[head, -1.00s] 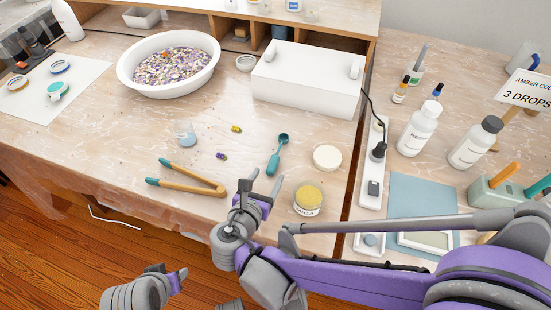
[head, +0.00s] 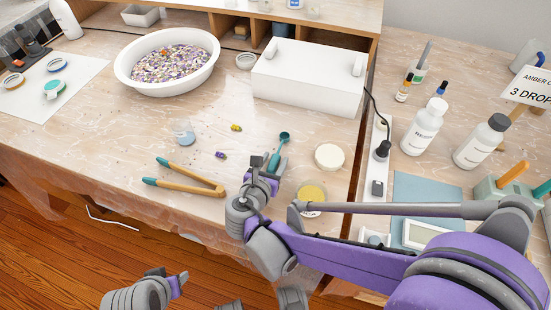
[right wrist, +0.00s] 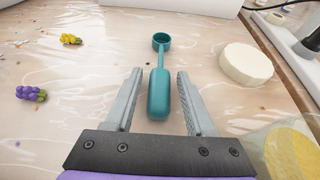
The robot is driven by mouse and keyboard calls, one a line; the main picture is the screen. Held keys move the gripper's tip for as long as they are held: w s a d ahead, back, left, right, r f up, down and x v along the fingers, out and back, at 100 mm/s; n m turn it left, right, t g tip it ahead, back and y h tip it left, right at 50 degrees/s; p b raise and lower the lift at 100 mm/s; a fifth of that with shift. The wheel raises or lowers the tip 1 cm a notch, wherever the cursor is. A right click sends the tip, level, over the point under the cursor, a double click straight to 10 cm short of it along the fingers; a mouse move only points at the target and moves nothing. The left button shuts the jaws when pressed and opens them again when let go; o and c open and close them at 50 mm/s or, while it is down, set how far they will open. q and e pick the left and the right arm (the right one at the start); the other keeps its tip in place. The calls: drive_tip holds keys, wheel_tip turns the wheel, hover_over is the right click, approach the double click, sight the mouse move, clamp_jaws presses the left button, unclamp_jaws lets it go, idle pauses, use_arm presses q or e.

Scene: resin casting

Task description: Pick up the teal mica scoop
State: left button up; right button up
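The teal scoop (head: 280,150) lies on the table, with its round bowl pointing away. In the right wrist view the scoop (right wrist: 159,92) has its thick handle between the two fingers of my right gripper (right wrist: 157,100). The fingers are open, with a gap on each side of the handle. In the head view my right gripper (head: 265,170) is at the handle end and hides part of it. My left gripper (head: 178,283) is at the bottom, in front of the table and away from the scoop; its finger opening is unclear.
A jar of yellow powder (head: 311,193) stands close to the right of my right gripper, partly hidden by my arm. A round cream disc (head: 329,156) lies right of the scoop. Wooden tongs (head: 190,180), a small cup (head: 184,132) and a white box (head: 305,80) are nearby.

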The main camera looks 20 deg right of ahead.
clamp_jaws()
